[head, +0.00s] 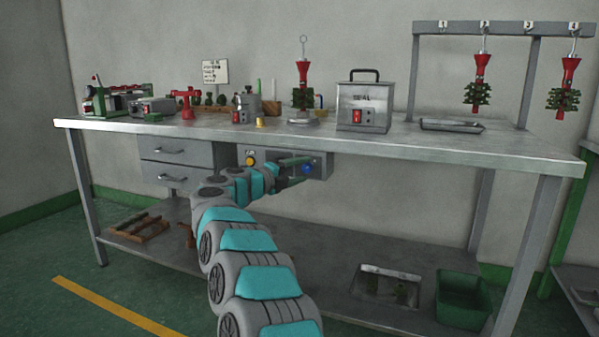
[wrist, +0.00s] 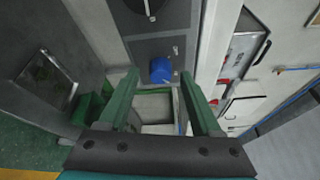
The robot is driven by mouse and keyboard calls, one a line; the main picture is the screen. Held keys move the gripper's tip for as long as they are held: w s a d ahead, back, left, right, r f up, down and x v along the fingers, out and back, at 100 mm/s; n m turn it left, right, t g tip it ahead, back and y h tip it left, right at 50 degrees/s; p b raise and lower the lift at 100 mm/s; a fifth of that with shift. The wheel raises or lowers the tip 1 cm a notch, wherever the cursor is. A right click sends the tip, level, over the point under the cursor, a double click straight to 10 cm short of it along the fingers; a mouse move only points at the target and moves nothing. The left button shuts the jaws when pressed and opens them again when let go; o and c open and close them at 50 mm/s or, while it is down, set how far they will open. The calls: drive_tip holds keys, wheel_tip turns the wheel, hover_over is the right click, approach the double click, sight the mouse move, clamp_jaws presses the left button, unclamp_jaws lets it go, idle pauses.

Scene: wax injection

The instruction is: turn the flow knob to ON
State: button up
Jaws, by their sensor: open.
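A blue knob (head: 307,169) sits on a grey control panel (head: 322,160) under the front edge of the bench top. In the wrist view the blue knob (wrist: 160,70) shows between the tips of my two green fingers. My gripper (head: 297,170) is open and in front of the panel; in the wrist view (wrist: 160,77) no contact with the knob is clear. A dark round part with a light pointer (wrist: 150,8) is cut off at the top of the wrist view. The panel labels are too small to read, so I cannot tell the knob's setting.
A yellow button (head: 250,161) is left of the blue knob on the panel. The bench top (head: 390,142) hangs over it, with drawers (head: 172,177) to the left. A SEAL box (head: 362,105) stands above. A green bin (head: 463,299) is on the lower shelf.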

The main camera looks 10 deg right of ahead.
drive_tip(key=v, duration=0.7)
drive_tip(key=shift+s+a, duration=0.25)
drive_tip(key=shift+a, duration=0.1)
